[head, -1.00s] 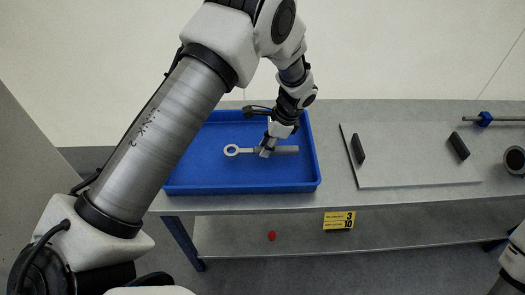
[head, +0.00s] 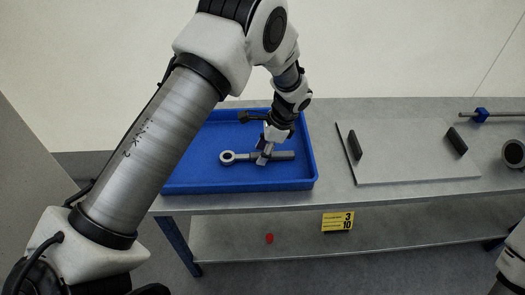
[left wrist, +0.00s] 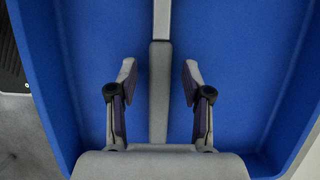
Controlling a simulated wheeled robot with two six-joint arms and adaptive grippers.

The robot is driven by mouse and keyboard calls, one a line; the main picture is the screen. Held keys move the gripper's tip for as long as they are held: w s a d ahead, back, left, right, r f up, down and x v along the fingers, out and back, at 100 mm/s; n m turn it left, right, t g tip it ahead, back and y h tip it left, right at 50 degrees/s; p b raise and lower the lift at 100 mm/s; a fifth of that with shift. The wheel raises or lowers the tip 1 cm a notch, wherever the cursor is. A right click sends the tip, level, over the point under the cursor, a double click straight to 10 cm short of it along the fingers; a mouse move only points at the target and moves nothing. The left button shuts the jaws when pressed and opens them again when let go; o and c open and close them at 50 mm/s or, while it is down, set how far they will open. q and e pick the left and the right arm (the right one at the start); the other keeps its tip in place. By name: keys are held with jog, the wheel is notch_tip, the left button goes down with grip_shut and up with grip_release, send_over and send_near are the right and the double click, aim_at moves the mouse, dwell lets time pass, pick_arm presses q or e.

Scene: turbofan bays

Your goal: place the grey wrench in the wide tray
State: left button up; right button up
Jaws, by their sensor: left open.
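The grey wrench (head: 278,156) lies in the wide blue tray (head: 316,165), its ring end to the left and its handle to the right. My left gripper (head: 263,156) is low in the tray at the middle of the wrench. In the left wrist view the open fingers (left wrist: 158,82) stand on either side of the wrench handle (left wrist: 159,100), with a gap showing on both sides. The wrench's ring end is outside that view. My right gripper is not in view; only a bit of my right arm shows at the lower right edge.
The tray stands on a grey bench (head: 330,195). To its right lies a grey plate (head: 410,165) with two dark upright blocks. Further right are a rod with a blue block (head: 481,115) and a dark-centred ring (head: 513,153). A small red object (head: 269,238) lies on the lower shelf.

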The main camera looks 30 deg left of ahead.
pick_arm(q)
jog(key=p+v, duration=0.2)
jog(key=v, duration=1)
jog(key=shift+w, duration=0.1)
